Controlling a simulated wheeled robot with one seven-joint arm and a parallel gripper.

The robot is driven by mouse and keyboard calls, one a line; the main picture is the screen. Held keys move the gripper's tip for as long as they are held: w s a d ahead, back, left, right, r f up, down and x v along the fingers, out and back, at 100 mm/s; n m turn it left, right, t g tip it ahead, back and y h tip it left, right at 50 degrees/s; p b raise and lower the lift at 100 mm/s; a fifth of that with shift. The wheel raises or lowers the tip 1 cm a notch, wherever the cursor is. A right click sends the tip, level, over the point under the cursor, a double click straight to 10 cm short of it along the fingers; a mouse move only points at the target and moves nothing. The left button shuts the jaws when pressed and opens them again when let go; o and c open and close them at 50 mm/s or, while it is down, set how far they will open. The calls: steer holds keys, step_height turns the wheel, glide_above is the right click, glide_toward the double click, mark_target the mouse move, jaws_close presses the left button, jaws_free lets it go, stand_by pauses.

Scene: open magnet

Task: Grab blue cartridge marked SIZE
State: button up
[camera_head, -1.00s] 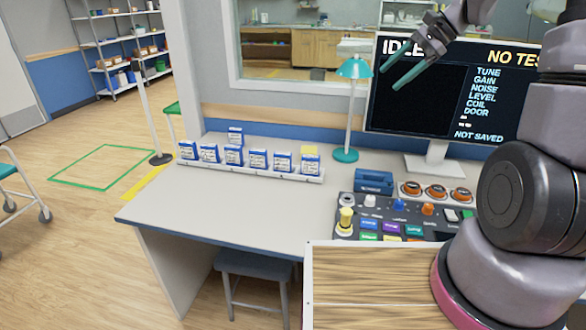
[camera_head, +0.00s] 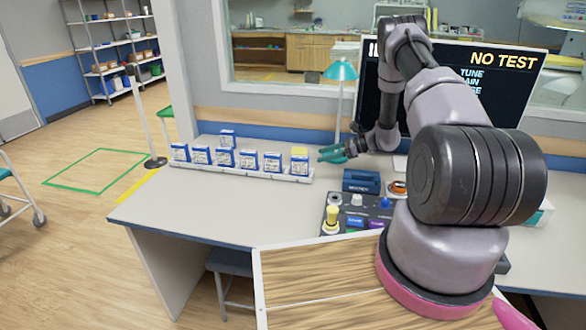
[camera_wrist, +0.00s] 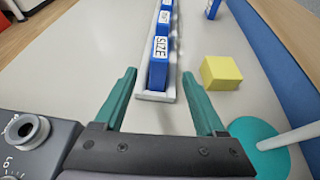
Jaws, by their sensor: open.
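The blue cartridge marked SIZE (camera_wrist: 159,58) stands upright at the near end of a white rack (camera_wrist: 152,97) in the wrist view. In the head view the cartridge at the rack's right end (camera_head: 299,165) is blue and white, its lettering too small to read. My gripper (camera_head: 324,154) is open and empty, just right of that end. In the wrist view its two green fingers (camera_wrist: 159,75) point at the cartridge, one on each side of its line, with the cartridge ahead and not visibly touched.
A yellow block (camera_wrist: 221,73) lies beside the rack. The teal lamp base (camera_wrist: 258,140) is close to my right finger. Several other cartridges (camera_head: 225,157) line the rack, with one standing behind it (camera_head: 227,138). A control console (camera_head: 350,212) and blue box (camera_head: 361,180) stand nearer.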

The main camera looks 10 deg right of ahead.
mark_target(300, 161)
steer(key=x, duration=1)
steer(key=shift+w+a+f, duration=0.1)
steer(key=shift+a+f, duration=0.1)
steer(key=shift+f, duration=0.05)
jaws_close()
